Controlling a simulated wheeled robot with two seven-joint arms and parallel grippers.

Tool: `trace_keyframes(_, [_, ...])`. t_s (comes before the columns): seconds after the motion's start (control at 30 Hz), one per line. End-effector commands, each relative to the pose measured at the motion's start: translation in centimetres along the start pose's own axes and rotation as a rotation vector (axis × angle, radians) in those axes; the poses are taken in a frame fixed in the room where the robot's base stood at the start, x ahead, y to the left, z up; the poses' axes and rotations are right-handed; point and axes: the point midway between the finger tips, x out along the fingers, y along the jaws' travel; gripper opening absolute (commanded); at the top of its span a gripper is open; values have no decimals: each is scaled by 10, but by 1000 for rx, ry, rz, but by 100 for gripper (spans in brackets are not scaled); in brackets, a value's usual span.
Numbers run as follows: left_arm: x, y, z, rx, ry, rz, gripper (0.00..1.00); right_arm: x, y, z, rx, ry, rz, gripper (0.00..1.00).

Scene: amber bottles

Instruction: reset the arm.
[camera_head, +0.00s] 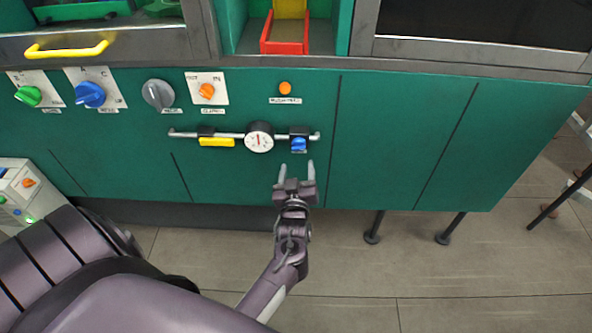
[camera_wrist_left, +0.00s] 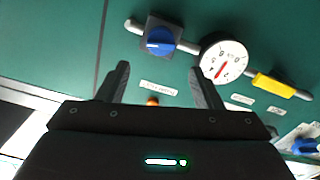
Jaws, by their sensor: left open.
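My left gripper (camera_head: 296,168) is in front of the green panel (camera_head: 380,140), just below the blue valve knob (camera_head: 299,145) in the head view. Its two fingers are apart with nothing between them. In the left wrist view the gripper (camera_wrist_left: 160,80) also shows open and empty. The blue knob (camera_wrist_left: 159,40) lies beyond the fingertips there, and a small orange button (camera_wrist_left: 152,101) shows between the fingers. I cannot tell whether the fingers touch the panel. My right gripper is not in view.
A pipe on the panel carries a round gauge (camera_head: 258,139) and a yellow handle (camera_head: 216,142). Several knobs, including a green one (camera_head: 28,96), sit at the left. A red tray (camera_head: 284,47) is in an opening above. Grey floor (camera_head: 350,260) is clear below.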

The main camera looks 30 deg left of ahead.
Motion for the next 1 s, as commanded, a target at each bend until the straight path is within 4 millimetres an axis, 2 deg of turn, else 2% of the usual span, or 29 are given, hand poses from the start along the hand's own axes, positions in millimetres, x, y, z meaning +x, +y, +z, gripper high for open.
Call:
trace_keyframes(0.3, [0,0,0,0,0,0,60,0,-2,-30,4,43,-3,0])
trace_keyframes(0.4, [-1,0,3,4,-7,2,60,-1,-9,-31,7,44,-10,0])
trace_keyframes(0.47, [-3,0,12,16,-32,10,60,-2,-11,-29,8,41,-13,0])
trace_keyframes(0.57, [-15,2,48,64,-125,45,60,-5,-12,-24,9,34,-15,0])
trace_keyframes(0.67, [-41,-1,107,145,-281,101,60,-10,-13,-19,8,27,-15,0])
trace_keyframes(0.7, [-57,-5,134,183,-355,126,60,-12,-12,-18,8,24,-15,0])
trace_keyframes(0.8, [-100,-22,196,280,-537,186,60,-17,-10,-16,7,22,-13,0])
trace_keyframes(0.87, [-130,-36,228,338,-644,218,60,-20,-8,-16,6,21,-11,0])
trace_keyframes(0.9, [-152,-48,248,376,-714,239,60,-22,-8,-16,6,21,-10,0])
trace_keyframes(1.0, [-207,-80,290,469,-887,288,60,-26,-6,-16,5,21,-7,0])
